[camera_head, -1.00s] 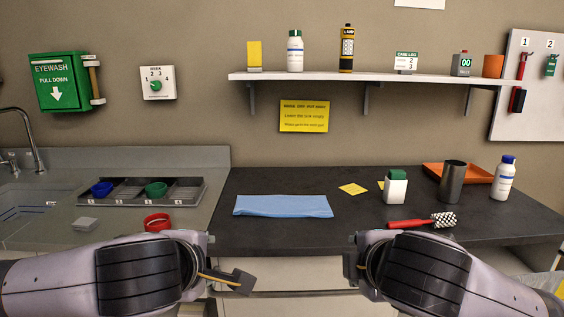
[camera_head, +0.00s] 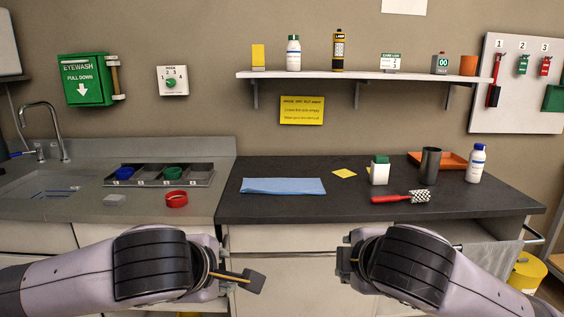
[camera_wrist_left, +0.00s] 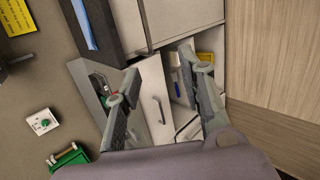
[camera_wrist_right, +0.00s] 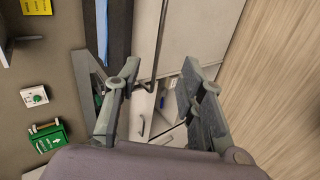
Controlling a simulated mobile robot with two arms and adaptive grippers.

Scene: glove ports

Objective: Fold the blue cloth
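The blue cloth (camera_head: 283,186) lies flat on the dark counter in the head view, as a wide, narrow-looking strip left of the counter's middle. A strip of it also shows in the left wrist view (camera_wrist_left: 86,24) and in the right wrist view (camera_wrist_right: 102,22). My left gripper (camera_wrist_left: 165,92) is open and empty, in front of and below the counter's front edge. My right gripper (camera_wrist_right: 150,92) is also open and empty, in front of the counter to the right. Neither touches the cloth. In the head view the fingers are mostly hidden by my wrists.
A red ring (camera_head: 176,199) lies left. Counter in front of the cloth is clear.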

